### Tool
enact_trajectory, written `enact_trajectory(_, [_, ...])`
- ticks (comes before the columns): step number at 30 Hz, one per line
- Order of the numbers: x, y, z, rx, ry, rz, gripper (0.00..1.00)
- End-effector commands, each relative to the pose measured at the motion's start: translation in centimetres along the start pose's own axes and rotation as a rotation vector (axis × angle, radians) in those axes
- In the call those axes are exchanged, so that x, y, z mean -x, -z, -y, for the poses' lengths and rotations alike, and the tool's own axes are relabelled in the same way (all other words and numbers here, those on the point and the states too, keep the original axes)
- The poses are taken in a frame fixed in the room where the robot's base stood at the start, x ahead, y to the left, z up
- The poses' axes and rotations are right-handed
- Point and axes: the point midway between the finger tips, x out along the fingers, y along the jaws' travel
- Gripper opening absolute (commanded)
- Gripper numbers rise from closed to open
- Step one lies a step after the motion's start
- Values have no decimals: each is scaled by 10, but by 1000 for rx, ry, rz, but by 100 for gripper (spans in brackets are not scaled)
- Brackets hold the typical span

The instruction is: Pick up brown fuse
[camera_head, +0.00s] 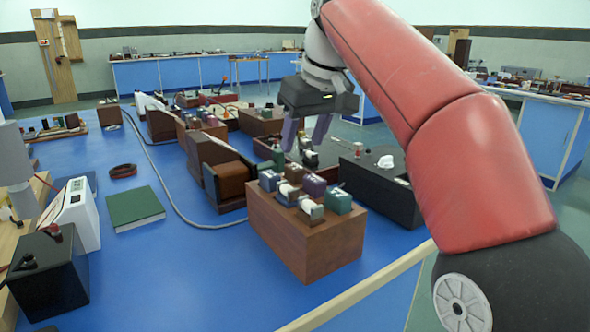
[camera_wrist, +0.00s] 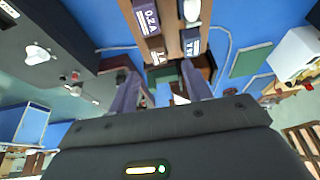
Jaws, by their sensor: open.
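The brown fuse (camera_head: 298,173) stands upright in the top of a wooden block (camera_head: 300,240), at its far edge beside a purple fuse (camera_head: 314,185). It also shows in the wrist view (camera_wrist: 157,50), beyond my fingertips, with the purple fuse marked 0.2A (camera_wrist: 147,18) past it. My gripper (camera_head: 306,143) is open and empty. It hangs pointing down, above and behind the block in the head view, apart from the fuse. Its two purplish fingers also show in the wrist view (camera_wrist: 160,82).
A black box (camera_head: 380,190) stands to the right. Brown wooden apparatus (camera_head: 217,170) stands to the left. A green book (camera_head: 135,207) lies on the blue bench, which has free room at front left.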

Motion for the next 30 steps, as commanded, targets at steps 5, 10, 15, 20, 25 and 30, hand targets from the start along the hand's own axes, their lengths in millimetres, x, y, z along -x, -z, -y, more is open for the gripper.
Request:
enact_trajectory(5, [-21, 0, -1, -1, 0, 2, 49])
enact_trajectory(10, [-47, 4, -5, -1, 1, 4, 49])
enact_trajectory(15, [-66, 5, -5, 0, 0, 0, 49])
enact_trajectory(20, [-70, 5, -5, -1, 0, 0, 49])
enact_trajectory(25, [-70, 5, -5, -1, -1, 0, 44])
enact_trajectory(30, [-70, 5, -5, -1, -1, 0, 22])
